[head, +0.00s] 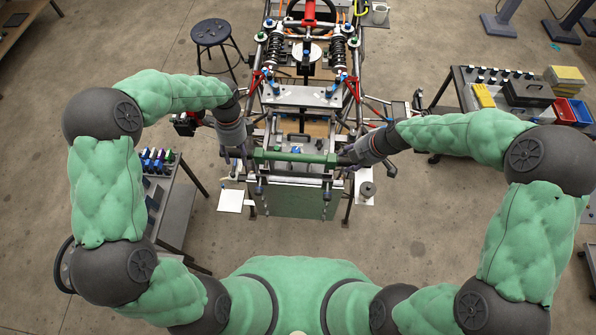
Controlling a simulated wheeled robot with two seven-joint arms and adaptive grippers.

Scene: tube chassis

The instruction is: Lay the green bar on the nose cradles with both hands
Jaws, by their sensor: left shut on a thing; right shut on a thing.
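The green bar (295,157) lies level across the front of the tube chassis (272,95) in the head view. My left gripper (249,160) is shut on the bar's left end. My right gripper (342,159) is shut on its right end. The nose of the chassis is just below and around the bar, with short dark fittings at the front left (259,189) and front right (327,194). The cradles are too small to make out clearly, and I cannot tell whether the bar touches them.
A side table (180,205) with small coloured parts stands at left. A cart (470,95) with bins and boxes stands at right. A round stool (211,32) is at the back left. A green panel (295,200) hangs below the nose. The floor between is clear.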

